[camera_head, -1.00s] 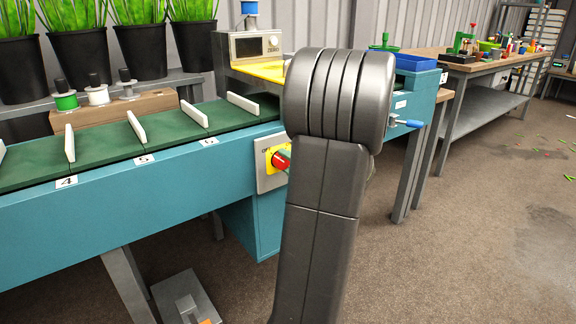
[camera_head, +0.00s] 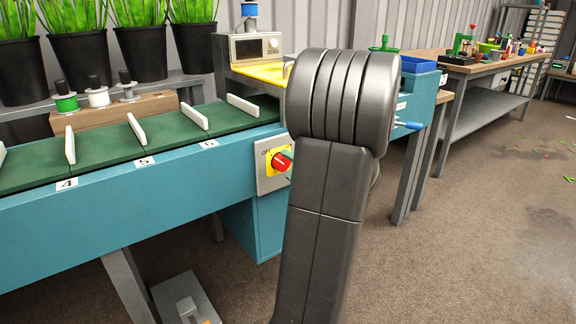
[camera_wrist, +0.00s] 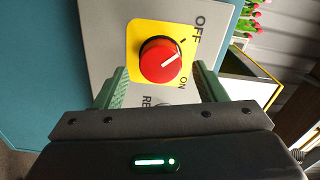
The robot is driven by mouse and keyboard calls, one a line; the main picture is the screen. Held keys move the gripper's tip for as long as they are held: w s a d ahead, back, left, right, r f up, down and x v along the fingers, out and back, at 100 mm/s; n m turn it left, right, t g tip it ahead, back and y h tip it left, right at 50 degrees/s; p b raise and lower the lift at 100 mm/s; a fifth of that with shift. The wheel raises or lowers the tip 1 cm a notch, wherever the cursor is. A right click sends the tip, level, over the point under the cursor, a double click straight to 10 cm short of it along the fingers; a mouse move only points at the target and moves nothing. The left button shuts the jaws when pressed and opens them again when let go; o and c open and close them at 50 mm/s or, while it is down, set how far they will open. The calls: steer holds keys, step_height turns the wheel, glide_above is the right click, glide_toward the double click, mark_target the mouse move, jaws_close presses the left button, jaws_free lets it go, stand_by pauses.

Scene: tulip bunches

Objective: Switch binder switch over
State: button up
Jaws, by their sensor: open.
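The binder switch (camera_head: 281,162) is a red rotary knob on a yellow plate, set in a grey panel on the front of the teal conveyor bench. In the wrist view the red knob (camera_wrist: 161,60) fills the middle, with OFF printed at the upper right and ON at the lower right.
The green belt (camera_head: 150,148) with white dividers runs along the bench. A display box (camera_head: 255,48) stands behind the panel. A blue-handled lever (camera_head: 409,125) sticks out to the right of my arm. A grey pedal (camera_head: 185,300) is on the floor.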

steer(key=p+v, duration=0.2)
steer(key=v, duration=1)
steer(key=b+x, duration=0.2)
steer(key=x, duration=1.1)
steer(key=shift+w+a+b, duration=0.2)
steer(key=shift+w+b, duration=0.1)
steer(key=shift+s+d, duration=0.1)
